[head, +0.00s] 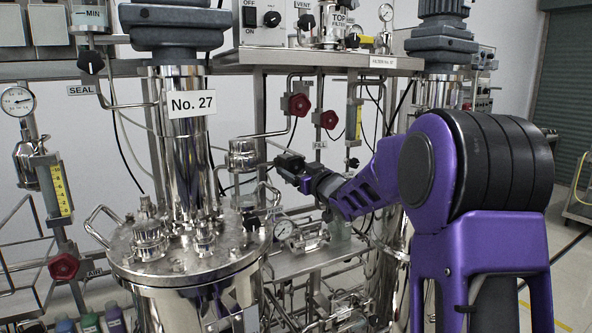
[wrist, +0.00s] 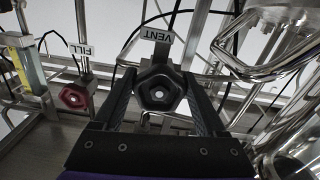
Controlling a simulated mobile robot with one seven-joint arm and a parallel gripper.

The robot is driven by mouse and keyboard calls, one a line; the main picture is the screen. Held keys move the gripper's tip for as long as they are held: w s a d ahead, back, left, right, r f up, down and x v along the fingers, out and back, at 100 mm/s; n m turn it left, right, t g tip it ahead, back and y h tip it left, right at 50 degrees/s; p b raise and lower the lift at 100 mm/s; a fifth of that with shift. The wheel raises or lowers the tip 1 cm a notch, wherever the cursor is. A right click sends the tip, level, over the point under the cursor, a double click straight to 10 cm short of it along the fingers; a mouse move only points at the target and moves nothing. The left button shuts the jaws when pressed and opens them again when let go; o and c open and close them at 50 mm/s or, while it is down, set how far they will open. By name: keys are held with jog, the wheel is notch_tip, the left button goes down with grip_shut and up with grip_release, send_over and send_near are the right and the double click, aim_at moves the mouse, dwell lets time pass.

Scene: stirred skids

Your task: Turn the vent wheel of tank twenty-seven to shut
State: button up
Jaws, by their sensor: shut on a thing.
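Tank twenty-seven (head: 150,275) is a shiny steel vessel at the left of the head view, with a "No. 27" plate (head: 193,104) on its column. In the wrist view, a black lobed wheel (wrist: 160,92) sits right under a "VENT" label (wrist: 156,41). My gripper (wrist: 160,80) has one finger on each side of this wheel and is shut on it.
A red wheel (wrist: 73,96) under a "FILL" label (wrist: 81,50) is left of my gripper. Red wheels (head: 298,105) hang behind on the frame. Steel pipes (wrist: 290,45) crowd the right of the wrist view. A second steel column (head: 436,92) stands behind my arm.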

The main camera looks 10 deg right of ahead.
jog(key=shift+r+m, duration=0.2)
jog(key=shift+m, duration=0.5)
jog(key=shift+a+f, duration=0.1)
jog(key=o, duration=1.3)
jog(key=v, duration=1.7)
jog(key=shift+s+b, duration=0.2)
jog(key=shift+b, duration=0.1)
jog(key=shift+w+f, duration=0.1)
